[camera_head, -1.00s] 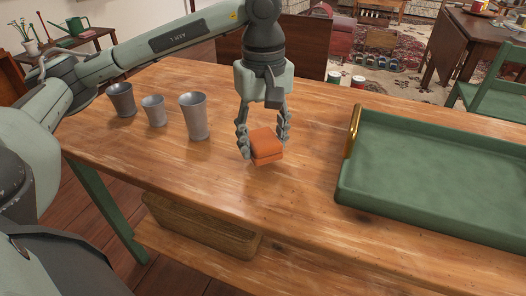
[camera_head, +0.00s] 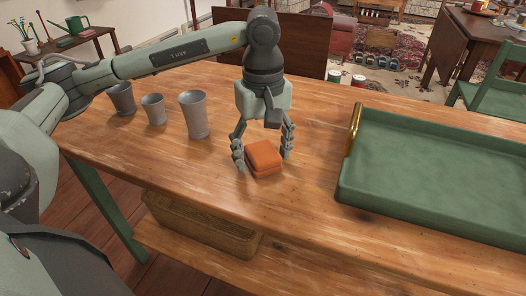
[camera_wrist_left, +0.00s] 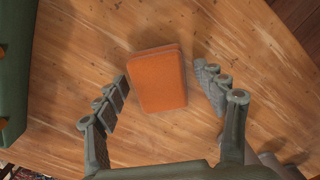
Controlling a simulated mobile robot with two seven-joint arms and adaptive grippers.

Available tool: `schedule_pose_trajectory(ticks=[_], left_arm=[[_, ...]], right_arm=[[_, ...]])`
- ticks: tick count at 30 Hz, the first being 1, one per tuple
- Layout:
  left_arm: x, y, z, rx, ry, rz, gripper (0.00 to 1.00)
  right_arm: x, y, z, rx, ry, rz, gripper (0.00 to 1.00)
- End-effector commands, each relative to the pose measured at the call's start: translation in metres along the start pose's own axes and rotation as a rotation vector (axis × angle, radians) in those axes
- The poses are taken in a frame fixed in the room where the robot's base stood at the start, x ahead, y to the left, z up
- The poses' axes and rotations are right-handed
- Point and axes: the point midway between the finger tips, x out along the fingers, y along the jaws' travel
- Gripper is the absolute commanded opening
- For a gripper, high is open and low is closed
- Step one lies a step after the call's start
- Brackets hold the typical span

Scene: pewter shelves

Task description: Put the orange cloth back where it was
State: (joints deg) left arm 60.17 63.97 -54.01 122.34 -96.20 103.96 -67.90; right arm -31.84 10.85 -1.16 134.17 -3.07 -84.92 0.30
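The orange cloth (camera_head: 263,157) is a folded, block-like bundle lying on the wooden table (camera_head: 300,215), between the pewter cups and the green tray. My left gripper (camera_head: 263,158) points down with its fingers on either side of the cloth. The left gripper (camera_wrist_left: 163,85) is open. My right gripper is not in view.
Three pewter cups, the nearest being the tall one (camera_head: 194,114), stand left of the gripper. A green tray (camera_head: 345,190) with a brass handle (camera_head: 353,130) fills the table's right side. A wooden box (camera_head: 200,222) sits on the lower shelf. The table front is clear.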

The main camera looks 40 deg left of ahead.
Motion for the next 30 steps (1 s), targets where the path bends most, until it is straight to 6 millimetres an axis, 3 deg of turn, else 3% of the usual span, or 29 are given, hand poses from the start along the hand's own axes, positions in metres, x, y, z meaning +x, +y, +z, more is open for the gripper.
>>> schedule_pose_trajectory(ticks=[10, 12, 23, 30], left_arm=[[-0.004, 0.000, 0.000, 0.000, 0.000, 0.000, 0.71], [-0.009, 0.001, 0.000, 0.000, 0.001, 0.003, 0.71], [-0.087, 0.001, 0.000, 0.000, 0.002, 0.005, 0.71], [-0.120, 0.000, -0.001, 0.000, 0.002, 0.001, 0.71]], right_arm=[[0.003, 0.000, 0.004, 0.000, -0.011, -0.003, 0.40], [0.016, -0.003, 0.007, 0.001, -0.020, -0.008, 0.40], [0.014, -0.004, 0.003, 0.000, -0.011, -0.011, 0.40], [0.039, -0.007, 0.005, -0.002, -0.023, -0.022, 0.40]])
